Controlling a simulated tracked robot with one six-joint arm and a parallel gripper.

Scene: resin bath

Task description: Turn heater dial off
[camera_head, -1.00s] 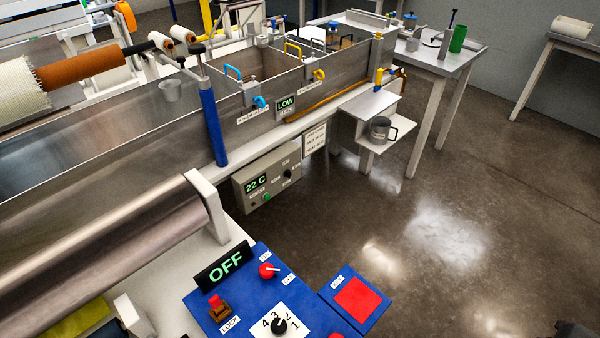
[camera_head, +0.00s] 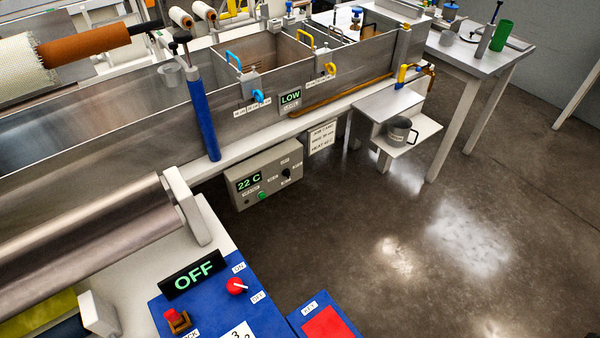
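A grey control box (camera_head: 266,178) is fixed below the front edge of the long metal bath. It has a green display (camera_head: 249,183) reading 22 C, a small black dial (camera_head: 287,172) on its right, and a green button (camera_head: 262,195) below. The tiny labels around the dial are too small to read, so I cannot tell its setting. My gripper is not in view, and nothing is touching the box.
A blue panel (camera_head: 220,316) with an OFF sign (camera_head: 194,274) and a red knob (camera_head: 236,286) lies in front. A blue post (camera_head: 204,118) stands left of the box. A shelf with a grey mug (camera_head: 398,131) juts out at right. The floor before the box is clear.

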